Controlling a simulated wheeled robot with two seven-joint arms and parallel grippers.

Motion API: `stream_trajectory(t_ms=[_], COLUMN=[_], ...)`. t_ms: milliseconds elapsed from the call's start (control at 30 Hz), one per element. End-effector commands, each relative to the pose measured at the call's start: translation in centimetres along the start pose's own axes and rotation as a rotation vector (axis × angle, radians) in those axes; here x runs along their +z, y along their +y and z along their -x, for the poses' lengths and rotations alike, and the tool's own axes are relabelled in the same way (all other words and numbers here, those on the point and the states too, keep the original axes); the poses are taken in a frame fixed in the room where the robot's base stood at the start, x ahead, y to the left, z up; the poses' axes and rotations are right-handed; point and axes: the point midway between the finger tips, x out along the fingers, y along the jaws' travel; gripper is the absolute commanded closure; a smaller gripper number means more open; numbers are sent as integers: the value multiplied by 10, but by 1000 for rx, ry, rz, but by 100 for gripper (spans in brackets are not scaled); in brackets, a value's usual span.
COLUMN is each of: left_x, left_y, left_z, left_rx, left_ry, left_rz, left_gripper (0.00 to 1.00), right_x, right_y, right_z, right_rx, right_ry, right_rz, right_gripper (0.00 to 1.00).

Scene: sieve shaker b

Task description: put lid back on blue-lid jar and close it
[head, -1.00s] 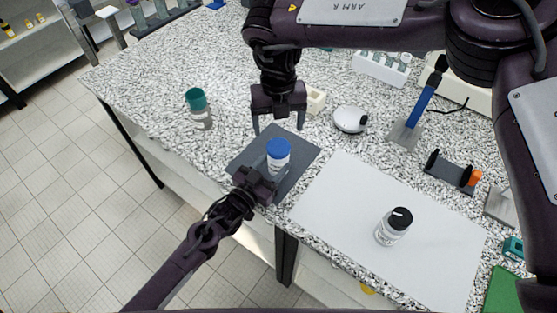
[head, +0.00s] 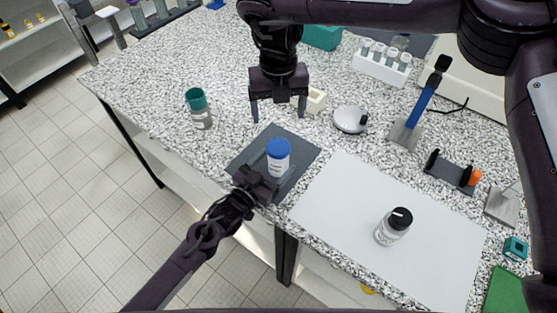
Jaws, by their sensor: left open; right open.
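The blue-lid jar (head: 278,164) stands upright on a dark grey mat (head: 299,146), with its blue lid (head: 278,148) sitting on top. Whether the lid is screwed tight cannot be told. My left gripper (head: 268,176) is open at the jar's near left side, low by its body; its fingers are partly hidden, and I cannot tell if they touch the jar. My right gripper (head: 279,112) is open and empty, pointing down, above and behind the jar and apart from it.
A teal-lid jar (head: 199,109) stands left of the mat. A black-lid jar (head: 393,227) stands on a white sheet (head: 346,184) at right. A round white device (head: 349,119), a small cream block (head: 316,100) and a tube rack (head: 381,66) are behind.

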Motion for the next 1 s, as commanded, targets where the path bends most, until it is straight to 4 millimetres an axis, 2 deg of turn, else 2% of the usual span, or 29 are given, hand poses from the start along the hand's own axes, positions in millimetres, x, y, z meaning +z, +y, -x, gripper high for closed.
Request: stream_trajectory(t_ms=[167,600,733,1000], left_x=[1,2,1,0], left_y=[0,0,0,0], left_z=[5,71,78,78], left_rx=[0,0,-1,0], left_ry=[-1,-1,0,0], left_rz=[0,0,0,0], left_gripper=[26,26,26,26], right_x=[0,0,0,0], right_y=[0,0,0,0], right_z=[-2,-20,-21,-20], right_rx=[0,0,0,0], right_ry=[0,0,0,0], right_rz=[0,0,0,0], right_gripper=[20,20,20,20])
